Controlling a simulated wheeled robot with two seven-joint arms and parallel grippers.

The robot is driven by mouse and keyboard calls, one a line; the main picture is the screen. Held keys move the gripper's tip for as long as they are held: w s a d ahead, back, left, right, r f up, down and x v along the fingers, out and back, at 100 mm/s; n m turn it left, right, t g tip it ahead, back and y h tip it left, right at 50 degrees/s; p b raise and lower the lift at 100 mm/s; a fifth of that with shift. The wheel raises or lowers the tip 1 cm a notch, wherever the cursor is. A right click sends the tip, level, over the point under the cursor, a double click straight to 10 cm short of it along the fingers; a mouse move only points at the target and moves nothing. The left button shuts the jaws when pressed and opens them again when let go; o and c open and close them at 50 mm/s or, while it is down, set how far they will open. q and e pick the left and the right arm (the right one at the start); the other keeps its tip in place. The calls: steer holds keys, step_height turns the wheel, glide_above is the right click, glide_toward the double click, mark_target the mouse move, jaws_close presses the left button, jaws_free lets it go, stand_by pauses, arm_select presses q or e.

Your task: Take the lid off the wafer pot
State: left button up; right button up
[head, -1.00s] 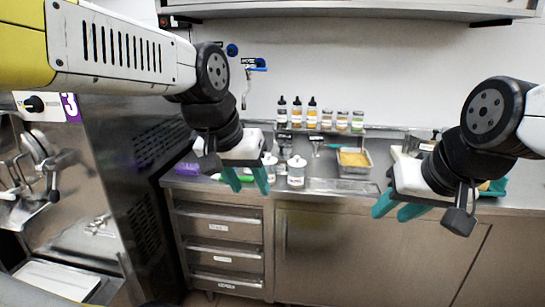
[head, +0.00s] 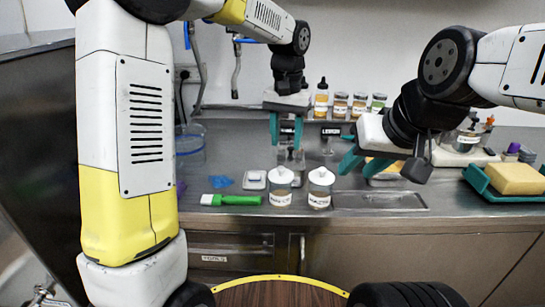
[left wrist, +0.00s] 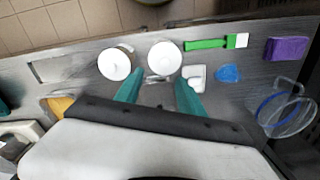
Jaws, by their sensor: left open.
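Two clear pots with white knobbed lids and labels stand side by side on the steel counter: the left pot (head: 281,187) and the right pot (head: 320,188). I cannot read which one is the wafer pot. Both lids are on. My left gripper (head: 287,135) is open and empty, above and behind the pots. In the left wrist view its fingers (left wrist: 160,92) point towards the left pot's lid (left wrist: 164,58), with the right pot's lid (left wrist: 114,64) beside it. My right gripper (head: 362,165) hangs right of the pots, fingers apart and empty.
A green-handled brush (head: 230,200), blue cloth (head: 221,182) and small white dish (head: 254,180) lie left of the pots. Bottles and jars (head: 340,105) stand on a rack behind. A teal tray (head: 478,180) with a yellow sponge-like block (head: 515,178) is at the right.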

mark_target(282, 166)
arm_select(q)
steer(key=f, duration=0.4)
steer(key=a+f, duration=0.1)
steer(key=f, duration=0.2)
steer(key=shift+f, duration=0.45)
jaws_close()
